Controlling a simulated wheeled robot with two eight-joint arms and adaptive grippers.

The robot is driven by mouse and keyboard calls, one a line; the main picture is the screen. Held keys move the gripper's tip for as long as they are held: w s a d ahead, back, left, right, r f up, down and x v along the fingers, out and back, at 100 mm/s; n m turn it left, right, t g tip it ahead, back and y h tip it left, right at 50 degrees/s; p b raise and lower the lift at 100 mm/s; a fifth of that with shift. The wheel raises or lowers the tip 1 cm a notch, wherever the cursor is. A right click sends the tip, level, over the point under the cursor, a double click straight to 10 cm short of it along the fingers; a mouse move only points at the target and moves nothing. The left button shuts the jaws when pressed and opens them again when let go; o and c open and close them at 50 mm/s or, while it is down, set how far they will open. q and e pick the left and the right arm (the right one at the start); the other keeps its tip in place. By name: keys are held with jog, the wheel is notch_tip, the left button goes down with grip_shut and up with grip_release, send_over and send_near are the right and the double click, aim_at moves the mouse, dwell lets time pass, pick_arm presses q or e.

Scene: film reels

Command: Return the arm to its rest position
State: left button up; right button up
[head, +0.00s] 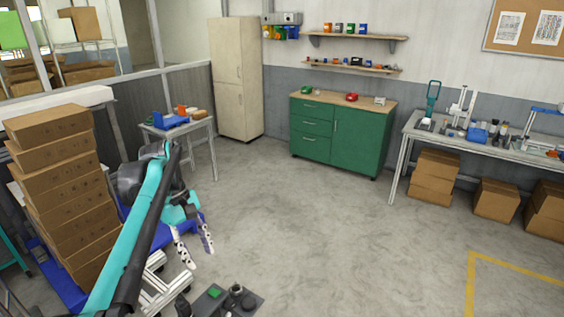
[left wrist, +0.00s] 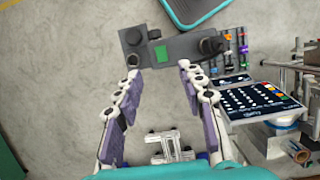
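My left arm reaches in from the lower left of the head view, and its gripper (head: 201,257) hangs over the floor beside the tall stack of cardboard boxes. In the left wrist view the two fingers of this gripper (left wrist: 158,72) stand well apart, with nothing held between them. The gripper is open and empty. My right gripper is in neither view. No film reel can be made out in these frames.
The box stack (head: 62,180) stands close on the left of my left arm. A small table (head: 182,129) is behind it. A green cabinet (head: 342,139) and a workbench (head: 490,146) line the back and right. The middle floor (head: 340,240) is clear.

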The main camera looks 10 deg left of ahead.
pick_arm(q)
jog(key=s+d+f+m+t+y+b, duration=0.1)
jog(key=s+d+f+m+t+b, duration=0.3)
jog(key=f, duration=0.6)
jog(key=s+d+f+m+t+y+b, duration=0.2)
jog(key=s+d+f+m+t+b, duration=0.1)
jog(key=s+d+f+m, duration=0.5)
jog(key=shift+d+f+m+t+b, duration=0.4)
jog(key=shift+f+m+t, duration=0.3)
jog(key=shift+f, duration=0.15)
